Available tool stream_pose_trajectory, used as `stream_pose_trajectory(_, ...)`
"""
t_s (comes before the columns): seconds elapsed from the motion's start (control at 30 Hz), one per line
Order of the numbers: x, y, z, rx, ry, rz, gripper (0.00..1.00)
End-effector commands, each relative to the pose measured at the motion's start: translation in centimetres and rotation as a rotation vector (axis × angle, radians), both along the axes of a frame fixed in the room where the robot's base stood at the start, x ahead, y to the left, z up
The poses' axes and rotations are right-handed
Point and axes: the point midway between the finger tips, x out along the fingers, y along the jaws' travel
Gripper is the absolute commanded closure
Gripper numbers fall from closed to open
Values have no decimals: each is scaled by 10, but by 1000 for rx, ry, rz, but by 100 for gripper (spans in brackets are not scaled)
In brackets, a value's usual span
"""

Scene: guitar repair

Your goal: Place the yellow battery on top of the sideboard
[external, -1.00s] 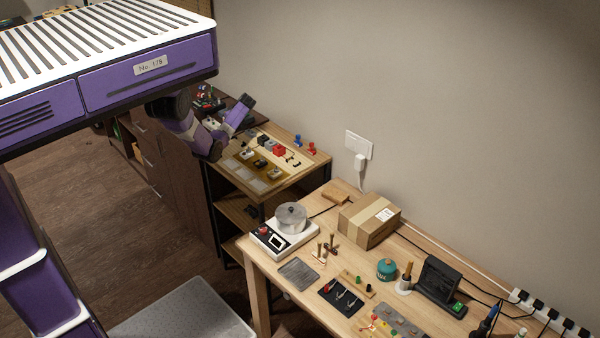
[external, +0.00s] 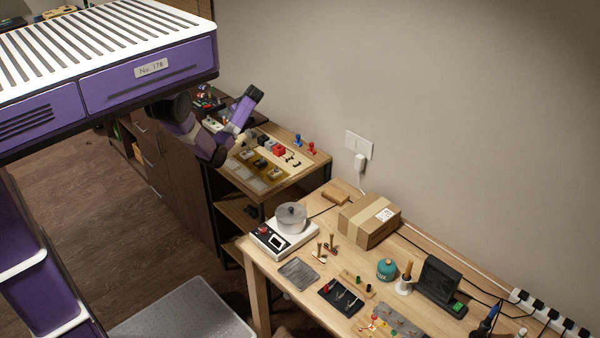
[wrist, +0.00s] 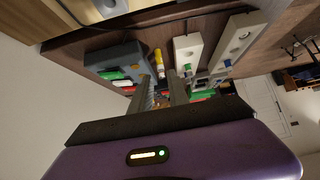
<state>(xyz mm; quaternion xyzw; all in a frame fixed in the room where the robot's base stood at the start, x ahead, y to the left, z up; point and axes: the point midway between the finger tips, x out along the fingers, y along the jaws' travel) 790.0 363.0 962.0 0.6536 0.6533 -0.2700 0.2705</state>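The yellow battery (wrist: 159,63) shows in the wrist view as a small yellow cylinder over a dark brown wooden surface, just past my fingertips. My gripper (wrist: 161,84) has its two fingers apart, with a gap in line with the battery; I cannot tell whether they touch it. In the external view the fingers and the battery cannot be made out behind my purple arm. The sideboard (external: 186,168) is the dark brown cabinet at the left of that view, partly hidden by my body and arm.
In the wrist view a grey box (wrist: 117,57) with green and red cells lies left of the battery, and white blocks (wrist: 188,48) lie right. In the external view a light wooden shelf top (external: 313,166) carries small parts, and a workbench (external: 262,275) stands in front.

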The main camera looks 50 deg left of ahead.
Motion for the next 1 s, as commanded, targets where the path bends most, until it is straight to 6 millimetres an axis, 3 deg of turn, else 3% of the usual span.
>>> stream_pose_trajectory(0.3, 0, -23, 22, -1, -1, -1, 79)
stream_pose_trajectory(0.9, 0, -23, 23, -1, 8, -6, 79)
stream_pose_trajectory(1.0, 11, -20, 27, 24, 12, -74, 79)
